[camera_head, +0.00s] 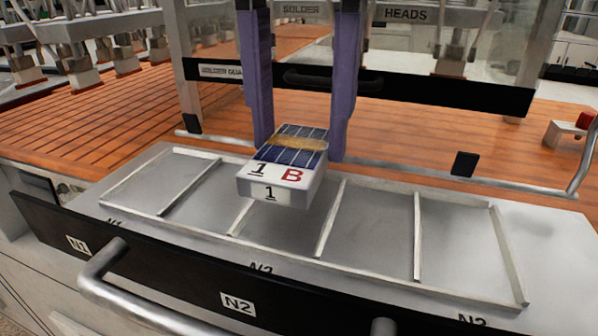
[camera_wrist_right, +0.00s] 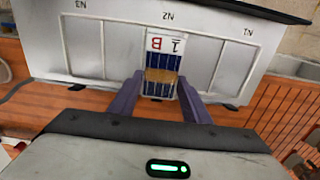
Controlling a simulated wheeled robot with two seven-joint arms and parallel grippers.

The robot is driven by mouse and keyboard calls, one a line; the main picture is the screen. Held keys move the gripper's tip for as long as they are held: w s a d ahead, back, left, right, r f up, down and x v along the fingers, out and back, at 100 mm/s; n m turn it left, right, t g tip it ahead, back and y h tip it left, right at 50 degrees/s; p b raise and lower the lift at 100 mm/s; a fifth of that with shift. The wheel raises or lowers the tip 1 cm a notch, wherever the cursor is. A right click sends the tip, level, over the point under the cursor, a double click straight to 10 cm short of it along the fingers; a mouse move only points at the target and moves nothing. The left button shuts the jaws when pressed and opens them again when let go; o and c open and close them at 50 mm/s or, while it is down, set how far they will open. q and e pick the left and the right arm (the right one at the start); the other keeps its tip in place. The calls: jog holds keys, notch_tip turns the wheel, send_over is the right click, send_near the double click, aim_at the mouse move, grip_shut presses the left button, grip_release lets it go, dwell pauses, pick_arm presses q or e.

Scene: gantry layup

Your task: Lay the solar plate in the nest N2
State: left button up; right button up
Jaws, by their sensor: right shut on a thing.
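The solar plate (camera_head: 287,165) is a white block with dark blue cells, a tan band across them, and the marks "1" and red "B". My right gripper (camera_head: 299,150) has its two purple fingers shut on the plate's sides. The plate looks held above the white nest tray (camera_head: 565,225), over the middle nest N2 (camera_head: 280,225). In the right wrist view the plate (camera_wrist_right: 162,68) lies between the fingers, below the N2 label (camera_wrist_right: 167,16). The plate hides part of N2, so the exact gap beneath it cannot be told. My left gripper is not in view.
Thin raised dividers (camera_head: 417,237) split the tray, with N1 at left and N3 at right. A clear solder guard with a black bar (camera_head: 440,88) stands behind. A metal handle (camera_head: 140,295) is in front. Wooden slats (camera_head: 70,125) lie behind the tray.

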aim_at(298, 140)
notch_tip(298, 140, down, 4)
jog(key=shift+r+b, duration=0.1)
jog(key=shift+b, duration=0.25)
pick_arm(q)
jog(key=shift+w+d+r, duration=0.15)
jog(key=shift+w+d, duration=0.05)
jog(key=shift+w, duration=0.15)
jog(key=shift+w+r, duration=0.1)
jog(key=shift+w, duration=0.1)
pick_arm(e)
jog(key=shift+f, duration=0.35)
jog(key=o, duration=1.2)
jog(key=shift+f, duration=0.1)
jog(key=shift+o, duration=0.5)
jog(key=shift+a+f, duration=0.1)
jog(key=shift+a, duration=0.05)
